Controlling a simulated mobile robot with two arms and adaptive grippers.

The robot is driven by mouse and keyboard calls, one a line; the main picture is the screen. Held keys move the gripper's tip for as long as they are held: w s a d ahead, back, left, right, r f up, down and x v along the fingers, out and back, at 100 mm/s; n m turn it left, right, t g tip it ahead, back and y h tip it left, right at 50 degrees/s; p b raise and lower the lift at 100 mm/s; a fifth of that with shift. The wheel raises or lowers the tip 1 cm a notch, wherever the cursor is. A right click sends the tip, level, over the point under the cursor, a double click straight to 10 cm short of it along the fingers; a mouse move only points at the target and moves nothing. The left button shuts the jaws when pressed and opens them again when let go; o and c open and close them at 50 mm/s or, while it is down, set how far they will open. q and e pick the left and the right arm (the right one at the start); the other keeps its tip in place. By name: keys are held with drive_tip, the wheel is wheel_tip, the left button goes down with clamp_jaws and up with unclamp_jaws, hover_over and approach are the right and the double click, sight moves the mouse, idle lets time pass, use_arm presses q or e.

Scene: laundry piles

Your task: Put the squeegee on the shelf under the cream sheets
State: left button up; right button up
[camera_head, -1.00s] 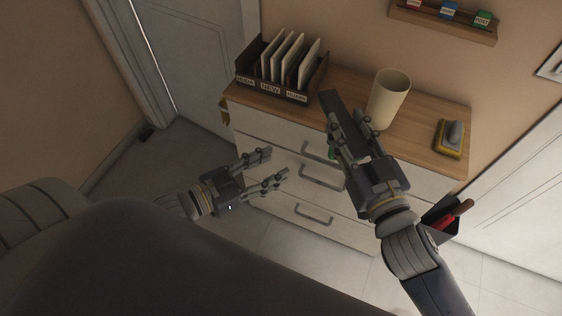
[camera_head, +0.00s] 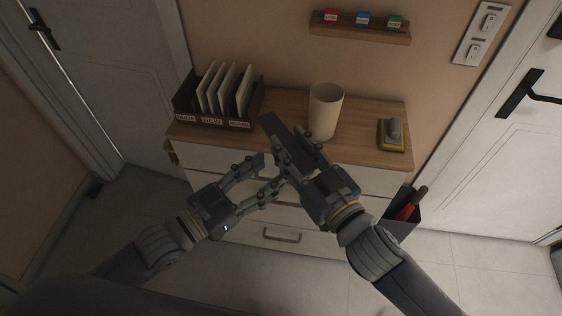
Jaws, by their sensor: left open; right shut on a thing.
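My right gripper (camera_head: 287,150) is shut on a dark, flat, long thing (camera_head: 277,129) in front of the drawer unit. I cannot tell whether this thing is the squeegee, as the fingers hide part of it. My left gripper (camera_head: 272,170) is open, its fingertips close to the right gripper's fingers. I cannot tell whether they touch. No cream sheets on a shelf are in view. Pale upright cards or envelopes (camera_head: 226,90) stand in a dark labelled sorter (camera_head: 215,122) on the unit.
The wooden top of the drawer unit (camera_head: 365,108) also holds a cream cup (camera_head: 325,112) and a yellow and grey block (camera_head: 391,134). A small wall shelf (camera_head: 358,30) bears red, blue and green boxes. A dark holder (camera_head: 402,226) with red-handled tools hangs at the unit's right side.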

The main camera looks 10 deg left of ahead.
use_arm(q)
drive_tip(key=shift+x, duration=2.55)
drive_tip(key=shift+s+d, duration=0.1)
clamp_jaws()
use_arm(e)
drive_tip(key=o, duration=1.1)
drive_tip(key=shift+o, duration=0.6)
drive_tip(key=shift+d, duration=0.1)
